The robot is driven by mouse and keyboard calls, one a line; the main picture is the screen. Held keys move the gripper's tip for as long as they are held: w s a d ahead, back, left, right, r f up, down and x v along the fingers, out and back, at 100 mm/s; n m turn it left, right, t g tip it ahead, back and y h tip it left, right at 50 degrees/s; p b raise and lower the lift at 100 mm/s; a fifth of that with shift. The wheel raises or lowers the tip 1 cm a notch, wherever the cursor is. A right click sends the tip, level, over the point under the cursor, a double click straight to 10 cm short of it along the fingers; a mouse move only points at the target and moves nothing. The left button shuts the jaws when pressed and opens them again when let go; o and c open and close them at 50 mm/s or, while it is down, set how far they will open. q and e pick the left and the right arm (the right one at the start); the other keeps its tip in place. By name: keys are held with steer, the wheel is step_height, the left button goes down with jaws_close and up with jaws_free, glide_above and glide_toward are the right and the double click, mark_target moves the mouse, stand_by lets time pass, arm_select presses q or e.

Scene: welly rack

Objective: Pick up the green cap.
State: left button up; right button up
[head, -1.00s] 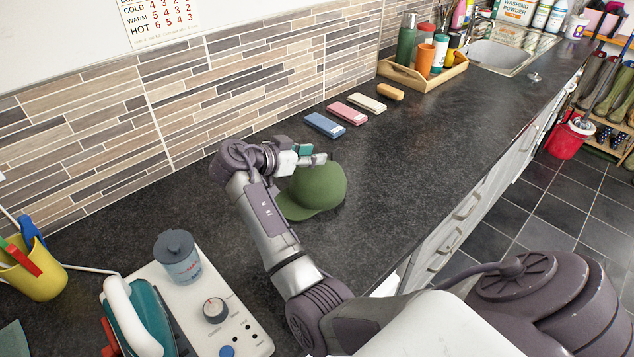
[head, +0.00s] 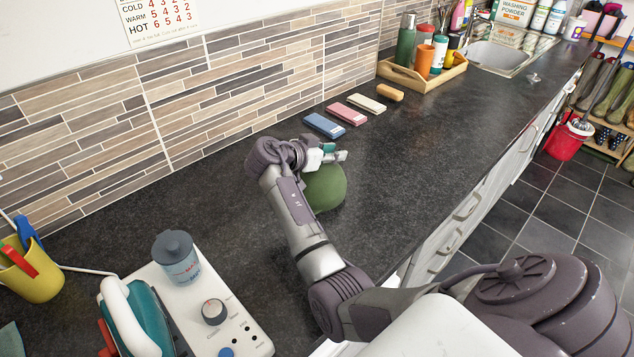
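The green cap (head: 326,190) sits on the dark worktop in the middle of the head view. Its rounded crown shows, while its left side and brim are hidden behind my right arm. My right gripper (head: 340,156) is at the far upper edge of the cap, overlapping it in the picture. I cannot tell whether it touches the cap or how far apart its fingers are. My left gripper is not in view.
Blue (head: 325,125), pink (head: 347,114) and cream (head: 367,104) blocks lie behind the cap. A wooden tray of bottles (head: 425,82) stands farther back. An iron (head: 135,318) and a lidded cup (head: 177,258) are at front left. The worktop right of the cap is clear.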

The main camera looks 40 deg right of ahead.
jaws_close()
